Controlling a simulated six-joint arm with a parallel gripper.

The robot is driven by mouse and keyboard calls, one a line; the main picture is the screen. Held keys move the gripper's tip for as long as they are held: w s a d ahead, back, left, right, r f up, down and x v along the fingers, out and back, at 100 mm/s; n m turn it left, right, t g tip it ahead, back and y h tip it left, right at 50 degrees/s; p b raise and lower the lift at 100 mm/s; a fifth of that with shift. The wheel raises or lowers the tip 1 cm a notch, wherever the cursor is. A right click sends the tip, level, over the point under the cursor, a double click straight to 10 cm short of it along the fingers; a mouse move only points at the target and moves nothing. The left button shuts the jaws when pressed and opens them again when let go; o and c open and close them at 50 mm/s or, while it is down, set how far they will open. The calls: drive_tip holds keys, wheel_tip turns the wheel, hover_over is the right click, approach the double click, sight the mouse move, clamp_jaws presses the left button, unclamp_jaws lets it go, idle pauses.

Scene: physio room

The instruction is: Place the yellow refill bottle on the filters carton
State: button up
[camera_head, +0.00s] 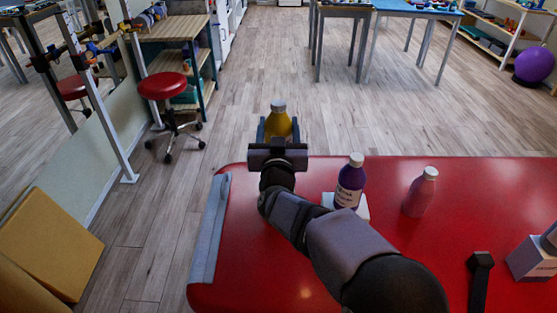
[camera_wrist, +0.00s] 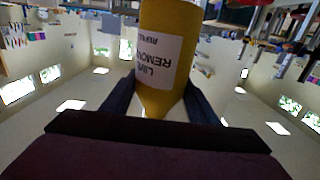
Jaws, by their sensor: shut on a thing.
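My gripper (camera_head: 278,130) is shut on the yellow refill bottle (camera_head: 278,122), near the far left edge of the red table. The bottle has a pale cap and looks upright in the head view. In the wrist view the yellow bottle (camera_wrist: 178,75) shows between the fingers, with a white label reading upside down. A white box (camera_head: 362,207) is under a purple bottle on the table. Another pale carton (camera_head: 530,260) with small print is at the right edge, partly cut off. I cannot read which one is the filters carton.
The purple bottle (camera_head: 350,182) appears to stand on the white box. A pink bottle (camera_head: 420,193) stands to its right on the red table (camera_head: 300,290). A dark object (camera_head: 481,280) is near the right carton. The table's middle right is clear.

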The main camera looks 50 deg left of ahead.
drive_tip(key=shift+f, duration=3.75)
drive_tip(key=shift+f, duration=0.1)
drive_tip(key=shift+f, duration=0.15)
drive_tip(key=o, duration=1.4)
drive_tip(key=shift+r, duration=0.2)
drive_tip(key=b+v, duration=0.1)
drive_tip(key=v, duration=1.1)
